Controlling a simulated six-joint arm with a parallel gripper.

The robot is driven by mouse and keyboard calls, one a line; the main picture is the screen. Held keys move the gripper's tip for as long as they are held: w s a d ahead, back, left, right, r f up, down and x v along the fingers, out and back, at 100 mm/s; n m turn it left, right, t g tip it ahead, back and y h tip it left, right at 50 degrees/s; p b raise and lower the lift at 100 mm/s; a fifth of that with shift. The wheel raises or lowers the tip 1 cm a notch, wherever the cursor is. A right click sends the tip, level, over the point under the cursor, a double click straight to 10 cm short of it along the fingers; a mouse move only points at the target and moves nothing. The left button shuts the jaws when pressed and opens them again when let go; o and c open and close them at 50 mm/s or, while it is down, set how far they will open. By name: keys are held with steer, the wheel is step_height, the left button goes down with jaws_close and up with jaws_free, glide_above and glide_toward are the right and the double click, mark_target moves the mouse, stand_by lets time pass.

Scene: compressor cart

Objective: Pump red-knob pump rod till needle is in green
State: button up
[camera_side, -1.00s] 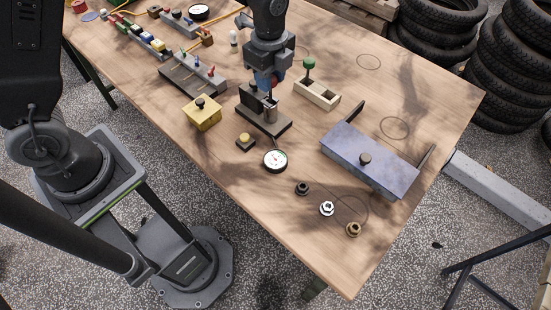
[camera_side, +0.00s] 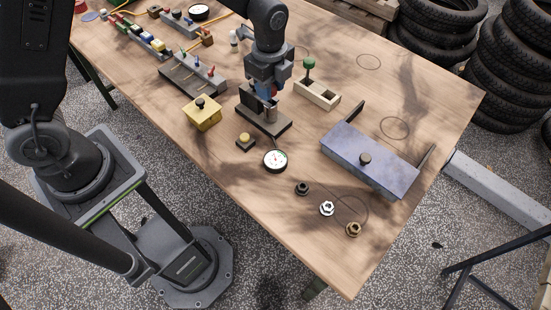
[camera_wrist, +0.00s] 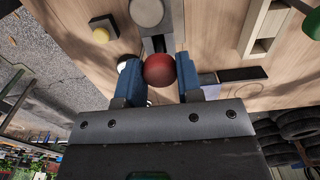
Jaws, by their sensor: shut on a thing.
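The red knob (camera_wrist: 159,70) sits between the two blue fingers of my gripper (camera_wrist: 158,78) in the wrist view, and my gripper is shut on it. In the side view my gripper (camera_side: 268,88) is low over the pump (camera_side: 264,122), which stands on a dark base plate; the fingers hide most of the knob and rod there. The round pressure gauge (camera_side: 275,160) with a white dial lies in front of the pump. Its needle and coloured zones are too small to read surely.
A yellow box with a black knob (camera_side: 202,113) and a small yellow button (camera_side: 245,140) stand left of the pump. A wooden tray with a green knob (camera_side: 317,92) and a blue-grey box (camera_side: 368,160) stand right. Several nuts (camera_side: 327,208) lie in front.

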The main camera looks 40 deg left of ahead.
steer(key=shift+r, duration=1.7)
steer(key=shift+f, duration=0.1)
steer(key=shift+f, duration=1.9)
steer(key=shift+r, duration=2)
steer(key=shift+f, duration=2)
